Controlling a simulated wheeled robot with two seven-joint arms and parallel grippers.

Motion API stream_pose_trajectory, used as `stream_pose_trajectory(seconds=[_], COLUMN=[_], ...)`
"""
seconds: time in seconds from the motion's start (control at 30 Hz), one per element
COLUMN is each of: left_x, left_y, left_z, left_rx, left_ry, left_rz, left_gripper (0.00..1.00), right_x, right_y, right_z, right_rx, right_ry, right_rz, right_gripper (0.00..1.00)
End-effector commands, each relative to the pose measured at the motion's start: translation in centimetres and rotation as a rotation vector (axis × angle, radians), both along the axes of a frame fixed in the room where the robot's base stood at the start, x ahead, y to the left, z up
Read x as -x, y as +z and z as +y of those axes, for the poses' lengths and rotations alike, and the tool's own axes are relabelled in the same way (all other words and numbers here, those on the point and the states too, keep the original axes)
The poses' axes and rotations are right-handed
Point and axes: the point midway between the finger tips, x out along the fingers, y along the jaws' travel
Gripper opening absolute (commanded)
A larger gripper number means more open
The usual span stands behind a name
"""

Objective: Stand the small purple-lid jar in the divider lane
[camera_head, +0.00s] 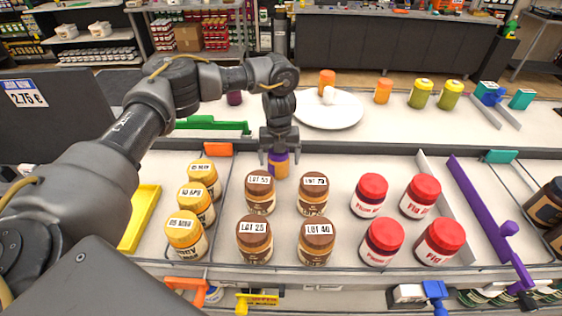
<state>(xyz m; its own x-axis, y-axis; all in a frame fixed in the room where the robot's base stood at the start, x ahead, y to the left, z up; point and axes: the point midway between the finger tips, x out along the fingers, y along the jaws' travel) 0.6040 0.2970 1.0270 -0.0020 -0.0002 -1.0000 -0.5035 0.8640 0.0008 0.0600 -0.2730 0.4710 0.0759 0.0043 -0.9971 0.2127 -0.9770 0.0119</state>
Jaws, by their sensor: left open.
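A small jar with a purple lid and an orange body (281,170) stands upright at the back of the front shelf, behind the brown-lid jars. My left gripper (279,157) points down over it, with its open fingers at either side of the lid. The fingers partly cover the jar, and I cannot tell whether they touch it. A purple divider (475,201) and a grey divider (437,185) run along the right part of the shelf, with a bare strip between them. My right gripper is not in view.
Brown-lid jars (254,239) stand in front of the small jar. Yellow-lid jars (186,235) are left of them and red-lid jars (382,241) right. A white plate (327,110), orange jars and green-lid jars (420,93) stand on the back counter.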

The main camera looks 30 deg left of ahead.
Motion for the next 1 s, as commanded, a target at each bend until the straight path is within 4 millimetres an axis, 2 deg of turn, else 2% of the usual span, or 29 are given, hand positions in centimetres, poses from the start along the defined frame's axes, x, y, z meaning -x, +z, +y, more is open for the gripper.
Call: stream_pose_trajectory(seconds=[0.1, 0.57, 0.83, 1.0], left_x=[0.0, 0.0, 0.0, -0.1], left_y=[0.0, 0.1, 0.4, 2.2], left_z=[0.0, 0.0, 0.0, 0.0], left_rx=[0.000, -0.001, 0.000, -0.001], left_ry=[0.000, 0.000, -0.001, -0.002], left_rz=[0.000, -0.001, -0.002, -0.005], left_gripper=[0.84, 0.24, 0.24, 0.24], right_x=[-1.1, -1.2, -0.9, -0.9], right_y=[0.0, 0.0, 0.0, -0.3], right_z=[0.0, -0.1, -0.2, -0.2], right_rx=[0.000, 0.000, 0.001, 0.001], right_ry=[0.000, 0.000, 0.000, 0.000], right_rz=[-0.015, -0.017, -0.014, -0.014], right_gripper=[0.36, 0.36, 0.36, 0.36])
